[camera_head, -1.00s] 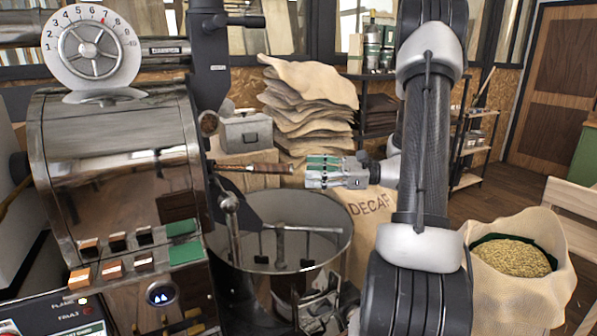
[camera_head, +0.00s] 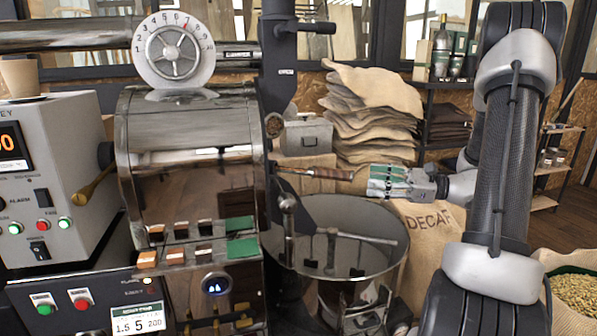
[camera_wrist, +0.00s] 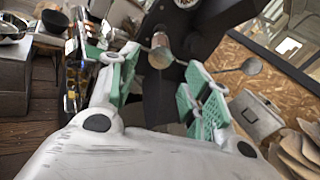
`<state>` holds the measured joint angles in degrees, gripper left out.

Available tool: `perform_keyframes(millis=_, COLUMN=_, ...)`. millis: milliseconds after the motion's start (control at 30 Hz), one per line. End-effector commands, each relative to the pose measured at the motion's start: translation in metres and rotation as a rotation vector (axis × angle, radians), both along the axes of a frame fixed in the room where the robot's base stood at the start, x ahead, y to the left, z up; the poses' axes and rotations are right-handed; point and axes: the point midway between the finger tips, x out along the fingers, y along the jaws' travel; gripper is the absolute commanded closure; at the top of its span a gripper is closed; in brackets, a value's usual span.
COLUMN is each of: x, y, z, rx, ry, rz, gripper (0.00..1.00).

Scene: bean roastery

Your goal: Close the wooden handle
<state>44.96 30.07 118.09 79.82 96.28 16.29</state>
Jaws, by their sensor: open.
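The wooden handle (camera_head: 318,172) is a dark brown rod on the front of the roaster, sticking out to the right above the round cooling pan. My gripper (camera_head: 370,181) is open, with its green-padded fingers just right of the handle's free end. In the head view a small gap shows between them. In the wrist view a brown rounded end, which looks like the handle (camera_wrist: 160,53), lies between and beyond the open fingers (camera_wrist: 163,72). I see no contact. Where the handle joins the roaster is partly hidden.
The roaster drum (camera_head: 190,165) fills the centre left, with a control box (camera_head: 60,150) at far left. The cooling pan (camera_head: 390,265) lies below the handle. A metal box (camera_head: 307,136) and stacked sacks (camera_head: 372,110) stand behind. A bean sack (camera_head: 575,262) is at right.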

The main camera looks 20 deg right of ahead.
Motion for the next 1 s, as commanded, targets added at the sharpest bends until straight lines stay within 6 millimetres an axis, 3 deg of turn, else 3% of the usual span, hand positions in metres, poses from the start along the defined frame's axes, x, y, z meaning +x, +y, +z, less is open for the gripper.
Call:
perform_keyframes(millis=67, x=-0.002, y=-0.009, z=-0.001, rx=0.002, ry=0.002, rz=-0.021, gripper=0.68)
perform_keyframes(millis=233, x=-0.031, y=-0.073, z=-0.014, rx=0.032, ry=0.054, rz=-0.094, gripper=0.99)
perform_keyframes(millis=300, x=-0.051, y=-0.090, z=-0.016, rx=0.085, ry=0.135, rz=-0.057, gripper=1.00)
perform_keyframes(millis=400, x=-0.058, y=-0.083, z=-0.013, rx=0.132, ry=0.209, rz=0.000, gripper=1.00)
perform_keyframes(millis=533, x=-0.051, y=-0.072, z=-0.012, rx=0.144, ry=0.222, rz=0.004, gripper=1.00)
perform_keyframes(millis=1000, x=0.000, y=0.008, z=-0.012, rx=0.143, ry=0.220, rz=0.004, gripper=1.00)
